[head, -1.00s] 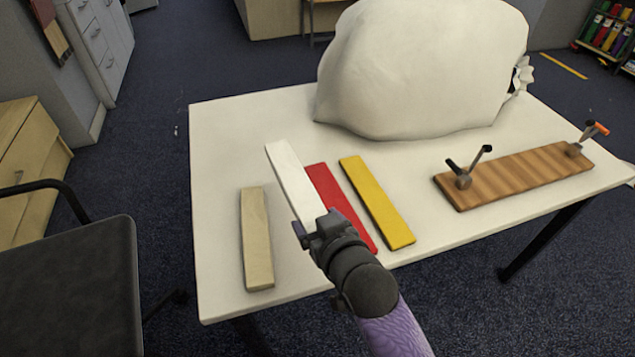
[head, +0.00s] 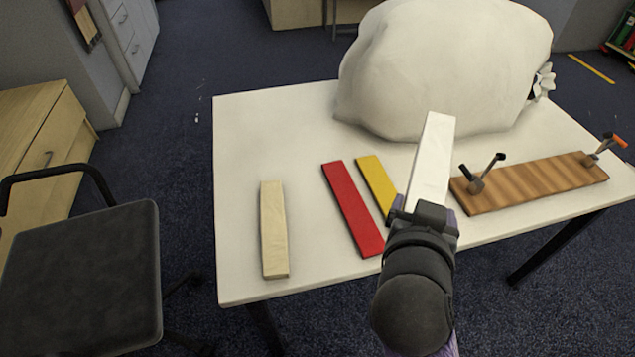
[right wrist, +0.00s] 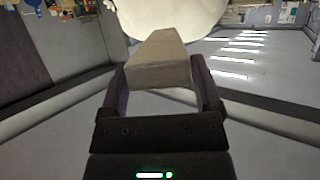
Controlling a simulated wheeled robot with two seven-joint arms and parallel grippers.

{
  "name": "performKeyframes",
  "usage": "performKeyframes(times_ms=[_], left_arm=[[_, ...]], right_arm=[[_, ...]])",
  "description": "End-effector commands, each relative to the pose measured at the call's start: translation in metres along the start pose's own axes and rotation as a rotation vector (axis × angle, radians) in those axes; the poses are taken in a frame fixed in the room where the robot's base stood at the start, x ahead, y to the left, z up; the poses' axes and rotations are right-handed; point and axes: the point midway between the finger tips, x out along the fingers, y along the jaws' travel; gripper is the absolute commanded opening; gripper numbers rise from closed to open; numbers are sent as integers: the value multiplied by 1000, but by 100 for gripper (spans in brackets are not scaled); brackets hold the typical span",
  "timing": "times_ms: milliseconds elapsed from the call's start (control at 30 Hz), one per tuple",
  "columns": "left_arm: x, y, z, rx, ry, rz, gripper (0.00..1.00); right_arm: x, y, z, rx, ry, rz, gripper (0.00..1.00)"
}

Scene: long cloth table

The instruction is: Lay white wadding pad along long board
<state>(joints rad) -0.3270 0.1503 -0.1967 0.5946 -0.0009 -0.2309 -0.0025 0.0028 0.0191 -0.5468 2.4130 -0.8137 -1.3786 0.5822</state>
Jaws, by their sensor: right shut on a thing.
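My right gripper (head: 424,212) is shut on the near end of the white wadding pad (head: 432,158). The pad points away from me, above the table, and covers part of the yellow strip. In the right wrist view the pad (right wrist: 160,72) sits between both fingers (right wrist: 160,95). The long board (head: 535,183) is brown and striped, with clamps (head: 478,186) (head: 600,158) at its two ends. It lies on the table to the right of the pad, apart from it. My left gripper is not in view.
A red strip (head: 352,208), a yellow strip (head: 375,180) and a beige block (head: 273,228) lie on the white table (head: 235,180). A large white sack (head: 440,65) stands at the back. A chair (head: 85,265) is at the left.

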Motion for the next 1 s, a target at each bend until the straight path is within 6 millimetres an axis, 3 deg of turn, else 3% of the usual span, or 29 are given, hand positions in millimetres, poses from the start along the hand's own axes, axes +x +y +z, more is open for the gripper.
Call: performKeyframes(times_ms=[200, 300, 400, 767, 867, 1000], left_arm=[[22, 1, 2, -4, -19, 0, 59], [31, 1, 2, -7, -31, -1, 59], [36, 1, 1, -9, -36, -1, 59], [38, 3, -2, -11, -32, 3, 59], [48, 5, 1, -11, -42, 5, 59], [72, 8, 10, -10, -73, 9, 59]], right_arm=[[48, -75, 60, -164, -8, -388, 26], [64, -104, 87, -229, -6, -547, 26], [74, -121, 105, -266, -5, -639, 26], [77, -127, 110, -279, 0, -675, 25], [83, -127, 126, -280, -5, -674, 25], [98, -126, 163, -280, -8, -674, 25]])
